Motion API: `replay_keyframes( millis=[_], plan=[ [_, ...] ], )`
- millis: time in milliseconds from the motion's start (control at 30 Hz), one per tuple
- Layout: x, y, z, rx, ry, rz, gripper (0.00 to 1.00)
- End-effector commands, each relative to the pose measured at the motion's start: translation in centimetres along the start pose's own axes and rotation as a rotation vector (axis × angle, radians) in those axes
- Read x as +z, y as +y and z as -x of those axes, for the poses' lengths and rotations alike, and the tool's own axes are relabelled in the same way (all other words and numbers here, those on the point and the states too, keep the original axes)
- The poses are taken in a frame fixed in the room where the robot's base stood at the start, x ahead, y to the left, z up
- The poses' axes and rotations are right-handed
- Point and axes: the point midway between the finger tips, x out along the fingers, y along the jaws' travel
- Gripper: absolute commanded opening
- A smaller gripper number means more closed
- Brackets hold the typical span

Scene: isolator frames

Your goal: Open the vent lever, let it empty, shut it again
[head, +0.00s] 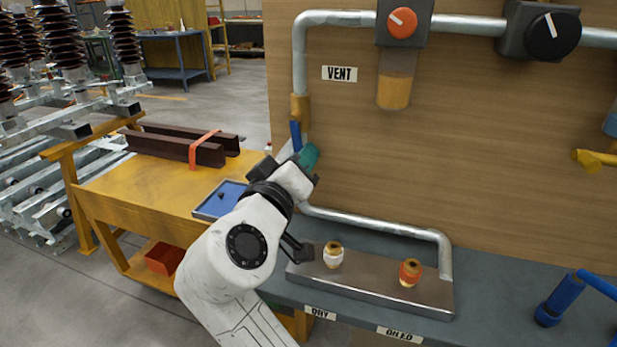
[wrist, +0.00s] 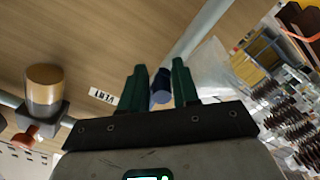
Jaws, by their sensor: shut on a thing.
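The vent lever (head: 296,135) is a blue handle below a brass valve body (head: 300,108) on the grey pipe, under the VENT label (head: 339,73). It points downward, roughly along the pipe. My gripper (head: 304,152) has teal fingers and is at the lever's lower part. In the wrist view, my gripper (wrist: 158,78) has the blue lever end (wrist: 161,88) between its two fingers, shut on it. A bowl with amber content (head: 394,92) hangs under a red knob (head: 402,22); the bowl also shows in the wrist view (wrist: 44,90). My gripper hides part of the lever and pipe.
A metal tray (head: 350,291) with a white-based and an orange-based fitting stands right of my arm, by DRY and OILED labels. A black knob (head: 548,35) is on the upper pipe. A yellow bench (head: 120,190) with dark beams and a blue tray (head: 212,207) stands left.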

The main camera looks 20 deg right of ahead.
Motion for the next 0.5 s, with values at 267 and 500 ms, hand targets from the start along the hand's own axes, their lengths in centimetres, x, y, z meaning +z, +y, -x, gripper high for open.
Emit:
replay_keyframes(
  millis=[267, 500],
  plan=[
    [-0.7, -1.3, 0.2, -0.011, 0.011, -0.126, 0.00],
    [-1.1, -1.4, 0.2, -0.012, 0.012, -0.172, 0.00]
  ],
)
